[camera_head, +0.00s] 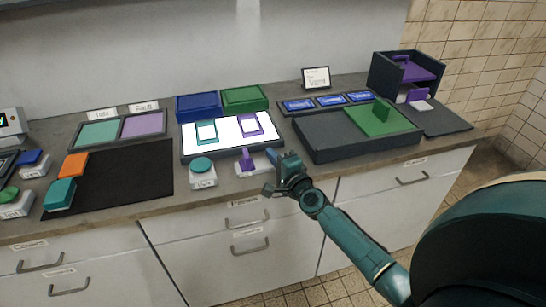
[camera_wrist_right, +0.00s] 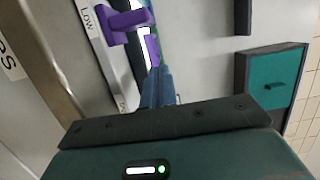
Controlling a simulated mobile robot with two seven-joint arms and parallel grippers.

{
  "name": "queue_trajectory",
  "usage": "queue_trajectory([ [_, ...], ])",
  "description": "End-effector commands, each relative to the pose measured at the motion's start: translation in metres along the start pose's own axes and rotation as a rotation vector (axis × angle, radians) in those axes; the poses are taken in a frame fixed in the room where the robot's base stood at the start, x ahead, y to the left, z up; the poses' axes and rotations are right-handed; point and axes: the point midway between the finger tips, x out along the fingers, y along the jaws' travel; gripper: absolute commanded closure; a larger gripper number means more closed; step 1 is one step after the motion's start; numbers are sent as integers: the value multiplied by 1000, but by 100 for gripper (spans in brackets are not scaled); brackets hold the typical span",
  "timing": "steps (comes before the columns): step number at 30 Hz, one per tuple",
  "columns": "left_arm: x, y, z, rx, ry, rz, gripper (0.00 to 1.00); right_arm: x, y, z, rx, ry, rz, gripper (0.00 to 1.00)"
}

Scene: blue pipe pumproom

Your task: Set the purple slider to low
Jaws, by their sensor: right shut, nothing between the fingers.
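The purple slider (camera_head: 247,158) stands on a small white base at the counter's front edge, right of the teal button. In the right wrist view its purple handle (camera_wrist_right: 124,24) is beside the "Low" label (camera_wrist_right: 87,18). A second label lower on the base is mostly hidden. My right gripper (camera_head: 271,156) is just right of the slider in the head view. Its blue fingers (camera_wrist_right: 156,75) are shut and empty, pointing at the slider's track below the handle. I cannot tell whether the fingertips touch it. My left gripper is not in view.
Behind the slider is a lit white panel (camera_head: 226,131) with teal and purple outlines. The teal button (camera_head: 202,164) is close on the left. A dark tray (camera_head: 325,138) with a green section is to the right. Drawers with handles are below the counter.

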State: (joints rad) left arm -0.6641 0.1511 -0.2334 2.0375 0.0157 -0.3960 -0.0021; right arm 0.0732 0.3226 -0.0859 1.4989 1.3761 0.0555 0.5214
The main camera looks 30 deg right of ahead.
Motion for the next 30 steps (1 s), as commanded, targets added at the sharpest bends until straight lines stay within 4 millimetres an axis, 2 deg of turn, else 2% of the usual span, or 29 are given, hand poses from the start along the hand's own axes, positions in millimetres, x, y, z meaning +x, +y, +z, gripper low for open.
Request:
queue_trajectory([
  [1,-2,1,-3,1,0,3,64,-17,2,1,2,-1,8,100],
  [3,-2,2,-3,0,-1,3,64,-34,3,1,2,-1,8,100],
  [9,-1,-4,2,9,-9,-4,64,-72,2,0,1,0,6,100],
  [12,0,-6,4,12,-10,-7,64,-84,2,0,0,1,5,100],
  [18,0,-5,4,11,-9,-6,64,-95,1,0,1,1,4,100],
  [30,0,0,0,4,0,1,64,-95,1,0,1,1,4,100],
])
